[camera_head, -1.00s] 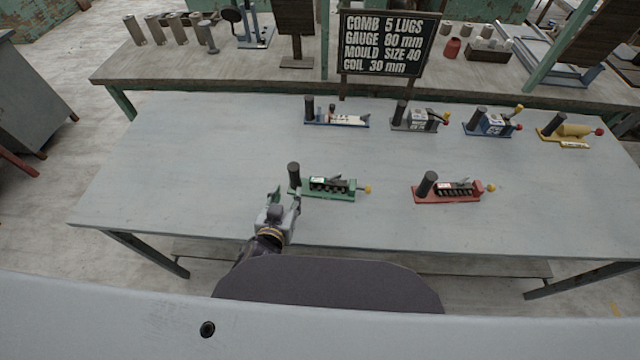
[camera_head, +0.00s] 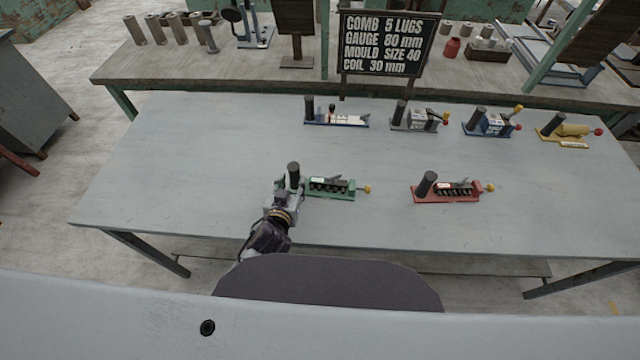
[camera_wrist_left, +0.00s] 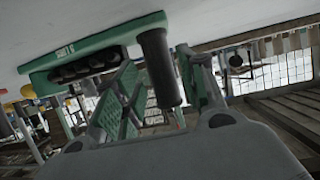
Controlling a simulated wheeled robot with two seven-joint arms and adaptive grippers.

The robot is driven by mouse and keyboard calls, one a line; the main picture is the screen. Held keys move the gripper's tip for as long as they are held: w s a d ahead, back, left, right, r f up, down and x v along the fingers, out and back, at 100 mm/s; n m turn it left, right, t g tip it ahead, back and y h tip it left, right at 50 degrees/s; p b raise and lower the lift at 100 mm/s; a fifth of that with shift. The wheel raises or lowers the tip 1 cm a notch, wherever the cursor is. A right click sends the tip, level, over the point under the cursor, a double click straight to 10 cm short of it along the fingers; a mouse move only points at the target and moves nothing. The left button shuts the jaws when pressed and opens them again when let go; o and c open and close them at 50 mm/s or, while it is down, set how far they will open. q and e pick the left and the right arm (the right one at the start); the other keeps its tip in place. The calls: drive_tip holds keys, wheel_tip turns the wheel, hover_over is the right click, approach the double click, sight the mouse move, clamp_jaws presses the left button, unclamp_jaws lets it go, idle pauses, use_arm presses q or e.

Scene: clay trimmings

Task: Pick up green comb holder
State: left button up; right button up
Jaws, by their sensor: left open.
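The green comb holder (camera_head: 331,188) lies on the near part of the table, with a dark upright post (camera_head: 293,175) at its left end and a yellow knob at its right end. My left gripper (camera_head: 289,184) is open, with its fingers on either side of the post. In the left wrist view the dark post (camera_wrist_left: 158,66) stands between the two green-padded fingers (camera_wrist_left: 160,90), and the holder's green base (camera_wrist_left: 92,45) runs off to the left. I cannot tell whether a finger touches the post. My right gripper is not in view.
A red holder (camera_head: 446,192) lies to the right on the table (camera_head: 200,160). Several other holders stand along the back edge, including a yellow one (camera_head: 572,132). A lettered sign (camera_head: 388,43) stands behind. The table's left side is clear.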

sight(294, 181)
use_arm(q)
drive_tip(key=shift+w+f, duration=0.1)
drive_tip(key=shift+w, duration=0.05)
drive_tip(key=shift+p+x, duration=0.35)
drive_tip(key=shift+x, duration=2.1)
drive_tip(key=shift+f, duration=0.15)
clamp_jaws()
